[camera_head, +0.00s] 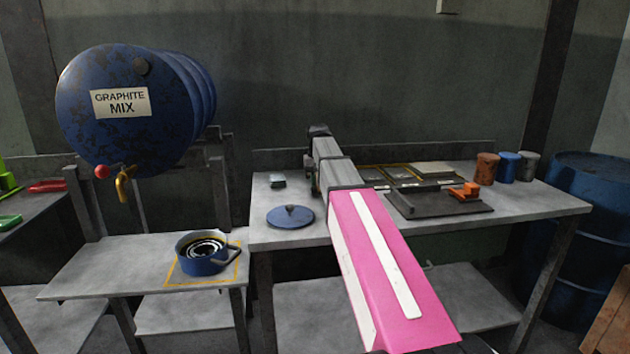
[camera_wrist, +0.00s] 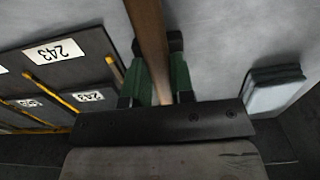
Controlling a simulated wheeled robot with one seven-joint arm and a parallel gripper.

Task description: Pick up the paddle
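The paddle shows as a brown wooden handle (camera_wrist: 148,35) in the wrist view, running from the top edge down between my fingers. My gripper (camera_wrist: 157,45) has its two green fingers on either side of the handle, and both appear to press against it. The rest of the paddle is out of frame. In the head view my arm hides the paddle and most of my gripper, whose end is over the back of the table (camera_head: 540,205).
A blue lid (camera_head: 290,216) lies on the table's left. A dark block with orange parts (camera_head: 440,202) and yellow-edged plates (camera_head: 405,173) lie to the right. A blue pot (camera_head: 205,262) stands on the lower left bench.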

